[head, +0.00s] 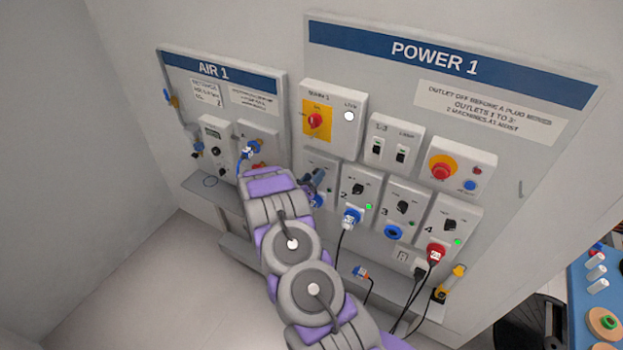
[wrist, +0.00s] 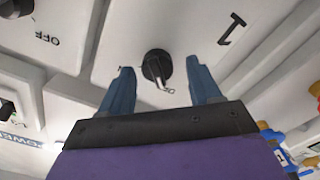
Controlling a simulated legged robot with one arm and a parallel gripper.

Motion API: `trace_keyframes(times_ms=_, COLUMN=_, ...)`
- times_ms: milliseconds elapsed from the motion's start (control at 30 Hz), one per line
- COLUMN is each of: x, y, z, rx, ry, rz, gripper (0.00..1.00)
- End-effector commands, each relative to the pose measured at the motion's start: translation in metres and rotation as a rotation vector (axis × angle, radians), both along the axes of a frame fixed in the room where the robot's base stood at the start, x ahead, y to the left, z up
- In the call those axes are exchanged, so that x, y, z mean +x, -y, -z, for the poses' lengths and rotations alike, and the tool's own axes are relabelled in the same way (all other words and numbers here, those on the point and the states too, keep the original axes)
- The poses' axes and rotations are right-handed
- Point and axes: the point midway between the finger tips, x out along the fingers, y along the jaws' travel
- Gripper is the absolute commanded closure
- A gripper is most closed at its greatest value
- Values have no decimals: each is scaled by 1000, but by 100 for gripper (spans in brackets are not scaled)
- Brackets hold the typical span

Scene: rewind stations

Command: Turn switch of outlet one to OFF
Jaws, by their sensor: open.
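The outlet one panel (head: 328,165) is the leftmost of the numbered outlets under POWER 1, partly hidden by my arm. In the wrist view its panel appears upside down, with a large "1" (wrist: 232,28) to the right of the switch. The switch (wrist: 156,64) is a round black knob with a pale pointer mark toward the lower right. My gripper (wrist: 162,76) is open, its blue fingers on either side of the knob with gaps visible; contact cannot be seen. In the head view my gripper (head: 313,181) is at the panel.
Outlet two (head: 357,189) with a blue plug, outlet three and outlet four with a red plug (head: 436,254) stand to the right. The main switch (head: 315,121) is above, an emergency button (head: 440,170) at upper right. The AIR 1 board (head: 222,72) is left. Cables hang below.

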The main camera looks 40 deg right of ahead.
Motion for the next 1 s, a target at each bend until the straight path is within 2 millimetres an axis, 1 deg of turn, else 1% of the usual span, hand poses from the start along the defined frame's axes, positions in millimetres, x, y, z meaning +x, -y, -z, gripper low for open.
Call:
trace_keyframes(times_ms=167, x=-2, y=-5, z=0, rx=1, ry=0, rz=1, gripper=37)
trace_keyframes(times_ms=267, x=-6, y=-17, z=1, rx=1, ry=-1, rz=0, gripper=37)
trace_keyframes(times_ms=700, x=-40, y=-101, z=2, rx=0, ry=-2, rz=-4, gripper=37)
trace_keyframes(times_ms=900, x=-53, y=-134, z=1, rx=2, ry=0, rz=-4, gripper=37)
trace_keyframes(times_ms=1000, x=-58, y=-146, z=1, rx=3, ry=1, rz=-2, gripper=37)
